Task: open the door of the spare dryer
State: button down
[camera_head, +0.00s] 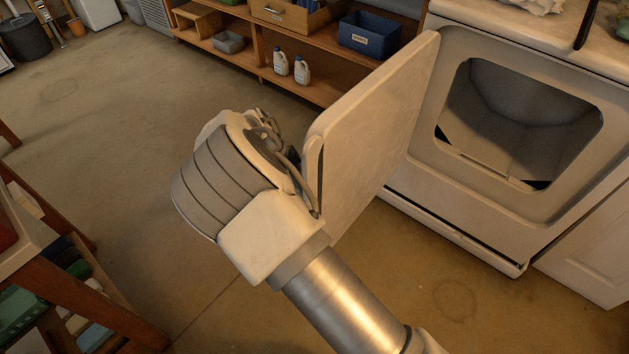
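The dryer (455,210) is a white front-loading machine at the right. Its door (372,130) stands swung well out on its left side, and the square drum opening (520,125) is fully exposed, with an empty-looking grey drum inside. My gripper (292,156) is at the free edge of the door, on the door's left side. My own wrist hides most of it, so I cannot see whether the fingers are apart or closed on the door edge.
A wooden shelf (235,60) with a blue bin (369,34) and white bottles (301,70) stands behind the door. A wooden bench (75,290) is at the lower left. A white cabinet (595,245) adjoins the dryer at right. The floor (110,120) at left is clear.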

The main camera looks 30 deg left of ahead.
jog(key=shift+a, duration=0.45)
jog(key=shift+w, duration=0.1)
jog(key=c, duration=1.1)
grip_release()
jog(key=shift+a, duration=0.1)
jog(key=p+v, duration=0.2)
jog(key=v, duration=1.5)
jog(key=shift+r, duration=0.15)
